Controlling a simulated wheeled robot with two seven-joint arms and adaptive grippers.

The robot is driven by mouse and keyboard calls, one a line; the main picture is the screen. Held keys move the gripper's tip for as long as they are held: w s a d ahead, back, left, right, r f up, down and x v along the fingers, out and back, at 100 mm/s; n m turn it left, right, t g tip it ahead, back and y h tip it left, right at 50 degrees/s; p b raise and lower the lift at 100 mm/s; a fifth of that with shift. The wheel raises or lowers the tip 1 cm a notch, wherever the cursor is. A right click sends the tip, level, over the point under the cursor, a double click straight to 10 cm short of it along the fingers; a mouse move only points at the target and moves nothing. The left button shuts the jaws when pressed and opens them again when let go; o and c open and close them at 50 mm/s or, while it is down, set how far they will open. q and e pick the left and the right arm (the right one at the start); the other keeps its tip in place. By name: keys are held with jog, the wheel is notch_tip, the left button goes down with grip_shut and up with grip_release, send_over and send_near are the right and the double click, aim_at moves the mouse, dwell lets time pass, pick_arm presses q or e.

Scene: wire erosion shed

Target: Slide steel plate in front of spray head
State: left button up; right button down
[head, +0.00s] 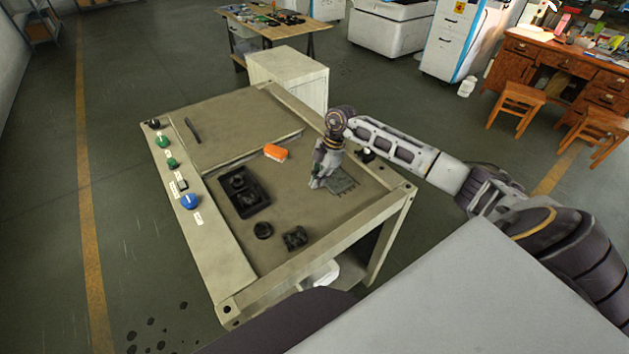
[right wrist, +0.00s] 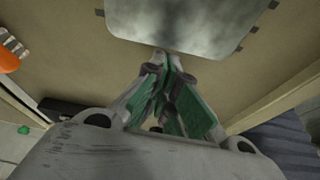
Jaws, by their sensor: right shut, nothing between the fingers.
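The steel plate is a flat, grey, mottled sheet with rounded corners; it lies on the work table just beyond my right fingers in the right wrist view (right wrist: 185,22). In the head view the plate (head: 343,185) is partly hidden by my right gripper (head: 315,184). My right gripper is shut and empty, its fingertips (right wrist: 167,58) low at the plate's near edge; I cannot tell if they touch it. I cannot pick out the spray head for certain; a small dark fitting (head: 367,154) stands behind the plate. My left gripper is not in view.
An orange block (head: 276,152) lies left of the plate; it also shows in the right wrist view (right wrist: 7,58). A black tray (head: 228,204), a round black part (head: 263,231) and a square black part (head: 295,239) lie nearer. A raised frame rail (head: 370,222) edges the table.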

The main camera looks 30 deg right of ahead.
jog(key=shift+d, duration=0.1)
jog(key=shift+d, duration=0.75)
jog(key=shift+a+p, duration=0.15)
jog(key=shift+p, duration=0.15)
